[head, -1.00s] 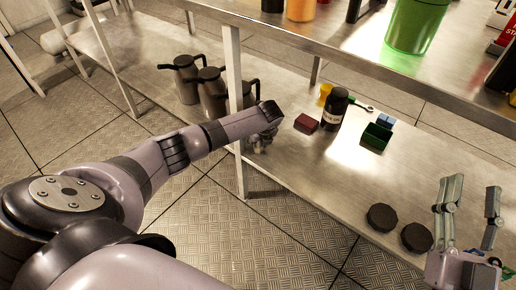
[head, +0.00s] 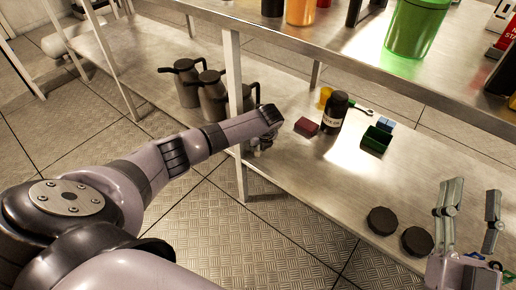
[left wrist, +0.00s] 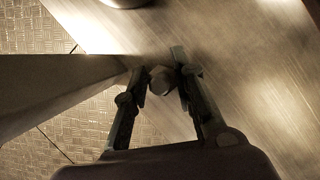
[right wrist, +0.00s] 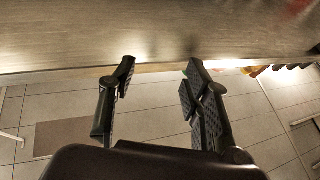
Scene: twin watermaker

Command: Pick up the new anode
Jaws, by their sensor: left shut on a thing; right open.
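My left gripper (left wrist: 160,68) is shut on a small grey, rounded thing, likely the new anode (left wrist: 161,80), seen between its fingertips in the left wrist view. In the head view this gripper (head: 262,143) is low over the lower steel shelf, beside a shelf leg. There the wrist mostly hides the fingers, and the held thing cannot be made out clearly. Whether it still touches the shelf I cannot tell. My right gripper (head: 468,208) is open and empty at the lower right; its spread fingers also show in the right wrist view (right wrist: 160,72).
The lower shelf (head: 300,165) holds steel jugs (head: 187,82), a dark red block (head: 306,126), a black bottle (head: 333,112), a green box (head: 376,139) and two black discs (head: 382,220). The shelf leg (head: 235,110) and upper shelf (head: 340,38) are close to my left arm.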

